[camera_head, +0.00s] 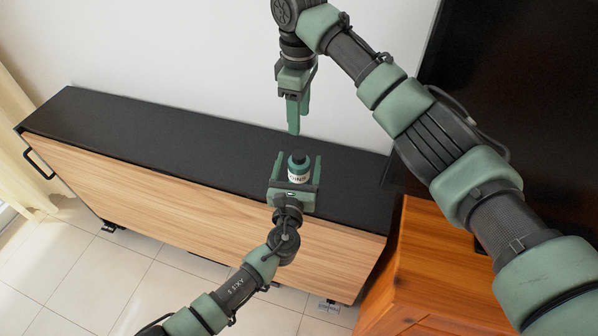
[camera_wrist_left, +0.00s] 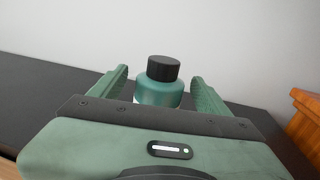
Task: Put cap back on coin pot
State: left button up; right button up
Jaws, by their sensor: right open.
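The coin pot (camera_head: 299,178) is a small teal bottle with a white label, standing upright on the black cabinet top. It also shows in the left wrist view (camera_wrist_left: 158,94). A black cap (camera_head: 298,156) sits on its top, and shows level in the left wrist view (camera_wrist_left: 163,68); I cannot tell how tightly it is seated. My left gripper (camera_head: 297,157) is open, with one finger on each side of the pot and gaps between. My right gripper (camera_head: 294,131) is open and empty, pointing down above and behind the pot. Its fingers overlap in the head view.
The long cabinet (camera_head: 150,135) has a black top and wood-grain front; its top is clear left of the pot. A white wall (camera_head: 200,60) stands behind it. An orange wooden cabinet (camera_head: 430,265) and a large dark panel (camera_head: 510,80) stand at the right.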

pick_arm(q)
jog(key=s, duration=0.5)
jog(key=s+a, duration=0.1)
jog(key=s, duration=0.1)
jog(key=shift+s+a, duration=0.1)
jog(key=shift+s, duration=0.25)
dwell(0.5)
